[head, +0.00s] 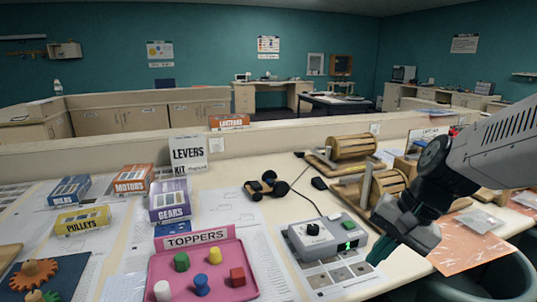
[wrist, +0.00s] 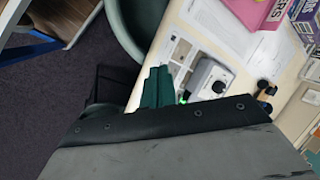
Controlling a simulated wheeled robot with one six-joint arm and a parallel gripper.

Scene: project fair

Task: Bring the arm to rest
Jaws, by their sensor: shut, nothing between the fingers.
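My arm reaches in from the right in the head view. My gripper (head: 378,252) points down and left, its green fingertips just right of the grey box with knobs and a green light. In the wrist view its green fingers (wrist: 156,87) are together with nothing between them. The grey knob box (head: 325,238) sits on the table on a printed sheet; it also shows beside the fingers in the wrist view (wrist: 208,80). Whether the fingertips touch anything is not clear.
A pink TOPPERS tray (head: 155,283) holding several coloured pegs stands left of the knob box. Wooden drum devices (head: 345,150) stand behind my gripper. An orange sheet (head: 468,245) lies right. A green chair (head: 490,283) stands at the table's front edge. Kit boxes (head: 170,200) stand left.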

